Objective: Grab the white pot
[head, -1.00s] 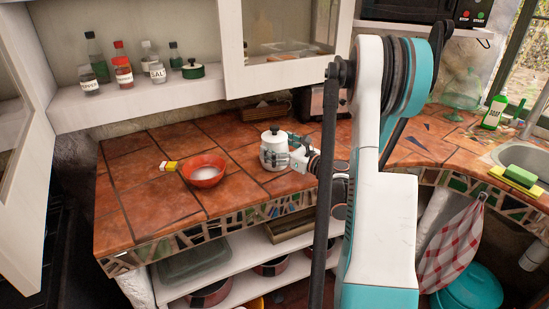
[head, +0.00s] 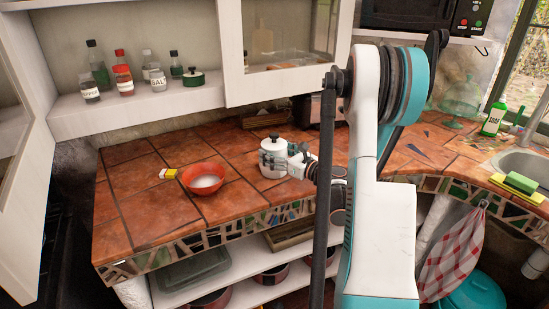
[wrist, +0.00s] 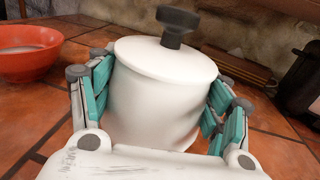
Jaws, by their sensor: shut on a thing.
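The white pot (head: 273,146) stands upright on the tiled counter, with its white lid and dark knob on top. In the wrist view the pot (wrist: 155,95) fills the middle, between the teal finger pads of my gripper (wrist: 158,100). One finger lies along each side of the pot, and my gripper is shut on it. In the head view my gripper (head: 272,158) reaches the pot from the right. The pot's base is hidden in the wrist view, and I cannot tell whether it touches the counter.
A brown basket (wrist: 236,68) stands behind the pot near the wall. The open cabinet (head: 135,105) above holds bottles and a green pot. The front left counter is clear.

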